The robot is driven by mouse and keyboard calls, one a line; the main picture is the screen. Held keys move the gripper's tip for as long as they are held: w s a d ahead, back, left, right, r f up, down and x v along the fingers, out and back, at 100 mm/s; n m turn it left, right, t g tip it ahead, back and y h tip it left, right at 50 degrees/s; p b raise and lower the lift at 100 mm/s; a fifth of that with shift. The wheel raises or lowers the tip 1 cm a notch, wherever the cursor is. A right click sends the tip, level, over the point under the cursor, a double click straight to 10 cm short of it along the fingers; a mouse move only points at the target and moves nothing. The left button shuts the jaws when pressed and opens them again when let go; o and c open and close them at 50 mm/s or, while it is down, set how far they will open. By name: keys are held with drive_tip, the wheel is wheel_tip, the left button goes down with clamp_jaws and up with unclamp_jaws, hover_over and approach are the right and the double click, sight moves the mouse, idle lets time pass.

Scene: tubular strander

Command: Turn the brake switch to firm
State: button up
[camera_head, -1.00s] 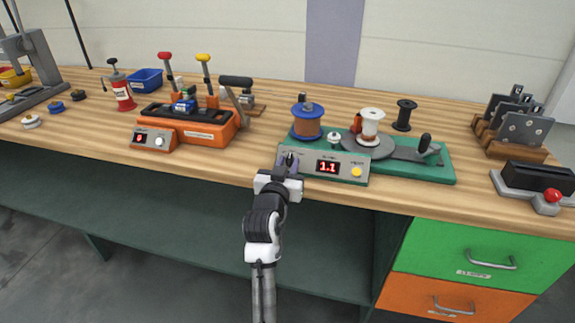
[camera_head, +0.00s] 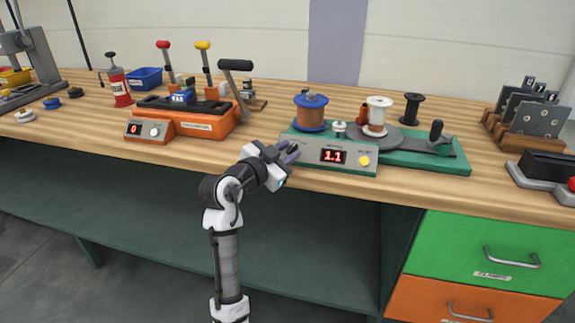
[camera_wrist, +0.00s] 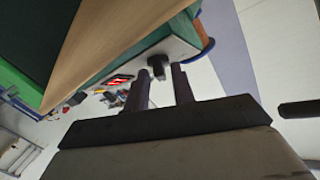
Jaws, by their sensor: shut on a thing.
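The brake switch, a small dark knob (camera_wrist: 157,64), shows in the wrist view on the grey front panel (camera_head: 315,163) of the green strander (camera_head: 445,161). My gripper (camera_head: 294,151) is at the left end of that panel and hides the switch in the head view. In the wrist view, my gripper's two dark fingers (camera_wrist: 160,72) stand on either side of the knob, shut on it. The red display (camera_head: 333,156) reads 1.1. The switch's pointing direction and its labels cannot be read.
A yellow button (camera_head: 364,160) sits right of the display. A copper-wound spool (camera_head: 311,113) and a white spool (camera_head: 377,114) stand behind the panel. An orange device (camera_head: 190,122) with levers is to the left. Bare bench lies between the two devices.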

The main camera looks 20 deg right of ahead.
drive_tip(key=shift+w+m+g+h+b, duration=0.15)
drive_tip(key=shift+m+g+h+b, duration=0.15)
drive_tip(key=shift+m+g+b, duration=0.85)
drive_tip(key=shift+r+m+g, duration=0.15)
drive_tip(key=shift+m+g, duration=0.1)
drive_tip(key=shift+m, duration=0.4)
drive_tip(key=o, duration=0.7)
drive_tip(key=shift+c, duration=0.2)
drive_tip(key=v, duration=1.3)
drive_tip(key=shift+a+b, duration=0.35)
drive_tip(key=shift+b, duration=0.1)
